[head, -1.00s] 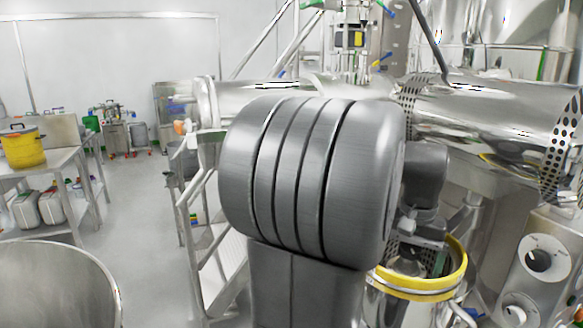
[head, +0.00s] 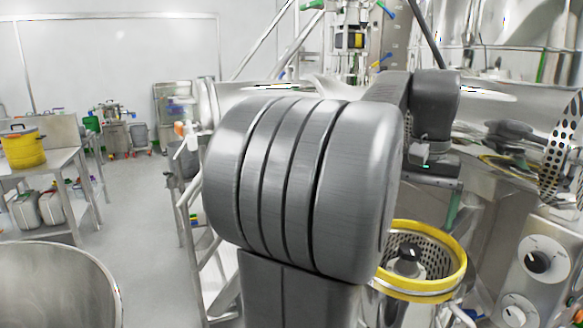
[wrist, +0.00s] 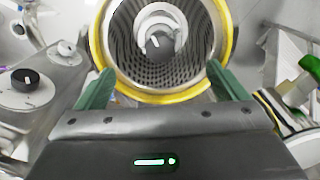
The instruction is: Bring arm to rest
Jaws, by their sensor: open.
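My gripper (wrist: 160,68) shows in the wrist view with its two green fingers wide apart and nothing between them. It points down at a round perforated basket (wrist: 122,79) with a yellow rim, which has a knobbed piece in its middle. In the head view my gripper (head: 451,208) is partly hidden, with one green finger showing. It hangs above and slightly right of the yellow-rimmed basket (head: 455,285), apart from it. My large grey arm joint fills the middle of the head view and hides part of the scene.
A control panel (head: 540,265) with black and white knobs stands right of the basket. Steel machinery with a perforated plate (head: 563,150) is at the right. A yellow pot (head: 22,148) stands on a steel table at the left. Open floor (head: 140,200) lies between.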

